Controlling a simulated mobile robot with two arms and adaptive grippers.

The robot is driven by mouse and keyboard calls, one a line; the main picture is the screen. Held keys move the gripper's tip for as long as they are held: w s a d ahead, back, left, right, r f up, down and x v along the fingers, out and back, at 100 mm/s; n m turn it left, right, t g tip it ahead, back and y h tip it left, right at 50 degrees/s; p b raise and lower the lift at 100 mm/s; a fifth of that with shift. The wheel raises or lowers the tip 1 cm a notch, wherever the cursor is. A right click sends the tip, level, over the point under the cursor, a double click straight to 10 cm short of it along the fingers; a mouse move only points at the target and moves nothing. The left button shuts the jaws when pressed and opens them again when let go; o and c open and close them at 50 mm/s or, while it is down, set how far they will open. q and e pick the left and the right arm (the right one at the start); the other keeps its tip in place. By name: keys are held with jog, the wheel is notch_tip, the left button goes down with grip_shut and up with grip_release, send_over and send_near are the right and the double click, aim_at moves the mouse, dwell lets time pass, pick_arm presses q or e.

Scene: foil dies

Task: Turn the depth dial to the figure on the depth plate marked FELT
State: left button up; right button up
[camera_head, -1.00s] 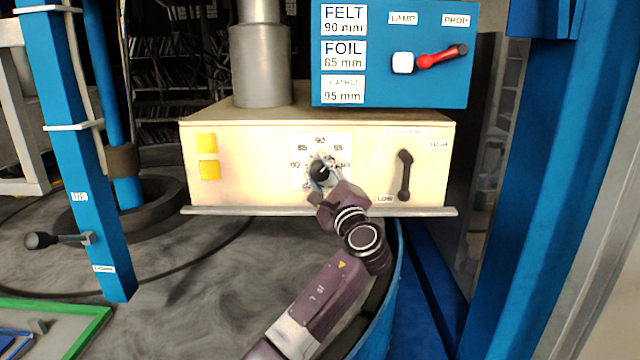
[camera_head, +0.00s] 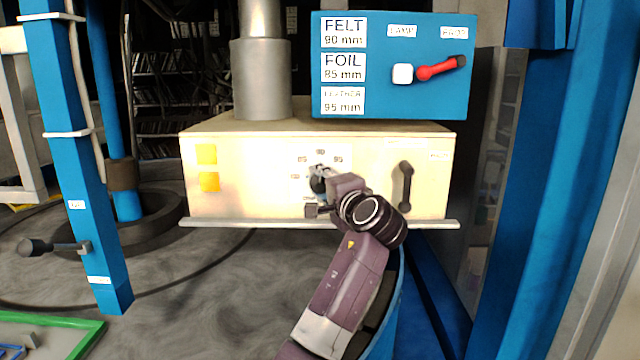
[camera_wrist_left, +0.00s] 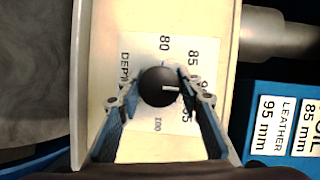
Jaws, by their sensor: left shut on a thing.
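The black round depth dial (camera_wrist_left: 153,86) sits on a white scale marked 80 to 100 in the left wrist view. Its white pointer line points right, toward the figure between 85 and 95, which a finger partly covers. My left gripper (camera_wrist_left: 160,88) is shut on the dial, one finger on each side. In the head view the gripper (camera_head: 319,184) hides most of the dial, and 85, 90 and 95 show above it. The depth plate (camera_head: 343,66) reads FELT 90 mm, FOIL 85 mm, LEATHER 95 mm. My right gripper is not in view.
A dark lever (camera_head: 405,185) stands right of the dial on the cream box (camera_head: 260,190). A ledge runs below the box.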

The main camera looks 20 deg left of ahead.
pick_arm(q)
jog(key=shift+f, duration=0.25)
jog(key=o, duration=1.2)
jog(key=shift+a+r, duration=0.1)
jog(key=shift+r, duration=0.05)
jog(key=shift+c, duration=0.2)
jog(key=v, duration=0.7)
jog(key=shift+s+d, duration=0.2)
jog(key=shift+s, duration=0.05)
